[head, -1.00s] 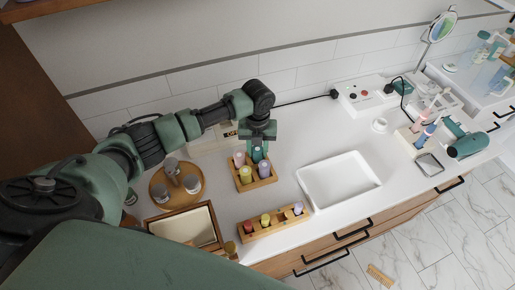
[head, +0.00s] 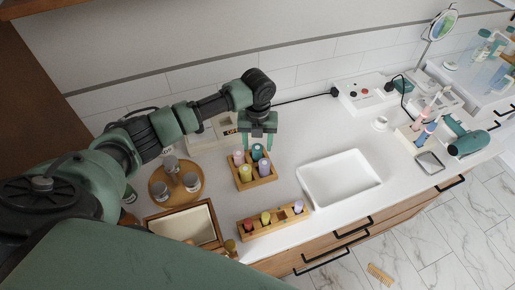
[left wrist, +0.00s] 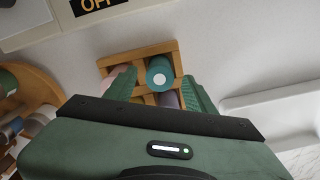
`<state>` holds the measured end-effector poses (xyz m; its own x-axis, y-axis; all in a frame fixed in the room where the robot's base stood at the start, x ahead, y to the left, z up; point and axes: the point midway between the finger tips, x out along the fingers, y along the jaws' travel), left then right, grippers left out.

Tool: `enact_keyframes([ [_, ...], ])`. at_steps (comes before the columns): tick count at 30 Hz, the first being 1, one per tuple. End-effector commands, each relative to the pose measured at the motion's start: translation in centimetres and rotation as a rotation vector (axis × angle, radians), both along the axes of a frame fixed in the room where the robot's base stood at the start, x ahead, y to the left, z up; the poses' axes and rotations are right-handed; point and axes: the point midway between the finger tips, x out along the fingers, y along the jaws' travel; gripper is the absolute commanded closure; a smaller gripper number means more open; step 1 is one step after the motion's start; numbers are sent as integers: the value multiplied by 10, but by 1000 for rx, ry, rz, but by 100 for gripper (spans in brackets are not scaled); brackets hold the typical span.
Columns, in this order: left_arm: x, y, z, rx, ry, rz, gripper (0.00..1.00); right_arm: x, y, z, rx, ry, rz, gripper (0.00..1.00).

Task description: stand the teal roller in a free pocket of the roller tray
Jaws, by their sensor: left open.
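The teal roller (head: 257,151) stands in the back right pocket of the wooden roller tray (head: 259,183). A pink, a yellow and a lilac roller stand in the tray's other pockets. My left gripper (head: 258,143) is open just above the tray, its fingers on either side of the teal roller's top. In the left wrist view the teal roller (left wrist: 160,76) shows end-on between the spread fingers (left wrist: 158,88), inside the tray (left wrist: 112,64). The lower part of the roller is hidden in its pocket. My right gripper is not in view.
A wooden rack (head: 283,224) with several small items stands in front. A white basin (head: 340,180) lies to the right. The counter between tray and basin is clear.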

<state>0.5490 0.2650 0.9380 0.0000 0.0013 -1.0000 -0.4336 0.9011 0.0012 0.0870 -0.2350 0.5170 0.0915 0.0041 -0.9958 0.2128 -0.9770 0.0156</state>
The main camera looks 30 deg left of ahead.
Motion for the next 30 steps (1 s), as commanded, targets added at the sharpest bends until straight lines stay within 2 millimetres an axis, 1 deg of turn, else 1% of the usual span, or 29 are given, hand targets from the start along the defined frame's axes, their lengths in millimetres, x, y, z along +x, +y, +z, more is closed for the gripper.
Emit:
enact_keyframes([
  [1,1,1,11,-1,-6,-1,45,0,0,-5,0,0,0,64],
  [6,2,0,48,0,-7,0,45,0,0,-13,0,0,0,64],
  [9,1,0,67,-1,-6,0,45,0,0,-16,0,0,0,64],
  [13,1,0,85,-1,-3,0,45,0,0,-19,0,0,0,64],
  [18,0,0,95,0,0,1,45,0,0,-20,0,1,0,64],
  [30,0,0,95,0,0,1,45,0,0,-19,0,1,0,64],
])
